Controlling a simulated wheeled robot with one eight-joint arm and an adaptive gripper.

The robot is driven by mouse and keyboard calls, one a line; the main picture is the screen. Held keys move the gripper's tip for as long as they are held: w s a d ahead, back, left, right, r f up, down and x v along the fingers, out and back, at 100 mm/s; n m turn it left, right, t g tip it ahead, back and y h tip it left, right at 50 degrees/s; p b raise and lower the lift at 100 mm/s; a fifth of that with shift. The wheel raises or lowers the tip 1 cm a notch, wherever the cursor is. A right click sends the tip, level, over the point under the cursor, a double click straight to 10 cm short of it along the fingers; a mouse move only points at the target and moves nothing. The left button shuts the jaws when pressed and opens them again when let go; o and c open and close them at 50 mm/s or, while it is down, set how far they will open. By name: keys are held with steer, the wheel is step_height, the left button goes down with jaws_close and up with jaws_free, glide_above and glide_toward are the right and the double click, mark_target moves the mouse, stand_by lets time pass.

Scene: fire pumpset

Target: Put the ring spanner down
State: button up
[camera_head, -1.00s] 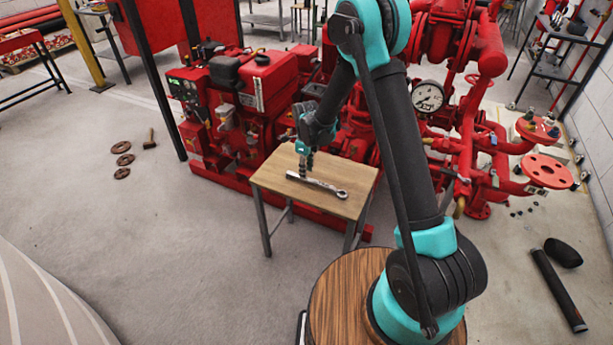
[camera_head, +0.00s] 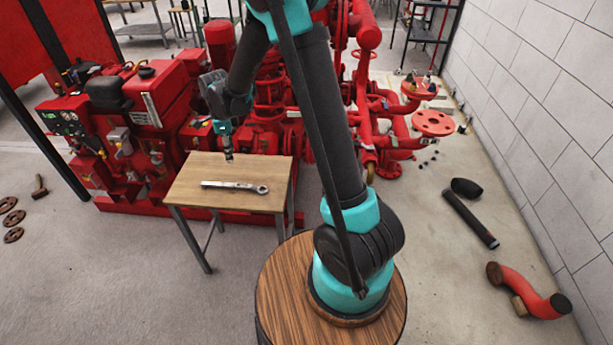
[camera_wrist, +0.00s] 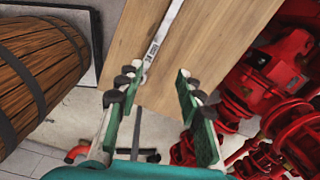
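The ring spanner (camera_head: 226,185), silver-grey, lies flat on the small wooden table (camera_head: 190,195), its ring end to the right. In the wrist view, the spanner (camera_wrist: 163,35) runs down the wooden tabletop (camera_wrist: 222,50) from the top edge, its lower end partly behind the left finger. My gripper (camera_head: 229,158) points down above the table, apart from the spanner and just behind its middle in the head view. In the wrist view, my gripper (camera_wrist: 158,84) has its fingers spread wide with nothing between them.
The red pumpset (camera_head: 145,110) stands close behind the table. A dark cylinder (camera_head: 470,218) and a red bent pipe (camera_head: 528,292) lie on the floor at right, near the block wall (camera_head: 555,110). Rusty discs (camera_head: 12,218) lie at far left. Open floor is left of the table.

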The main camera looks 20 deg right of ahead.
steer(key=s+d+r+n+t, duration=0.1)
steer(key=s+d+r+n, duration=0.3)
steer(key=d, duration=0.3)
steer(key=s+d+r+n+t, duration=0.1)
steer(key=s+d+r+n, duration=0.1)
steer(key=s+d+n, duration=0.4)
steer(key=s+d+f+n+t, duration=0.1)
steer(key=s+d+f+n, duration=0.1)
steer(key=s+d+n, duration=0.7)
steer(key=s+d, duration=0.1)
steer(key=s, duration=0.4)
steer(key=shift+t, duration=0.3)
steer(key=shift+f, duration=0.1)
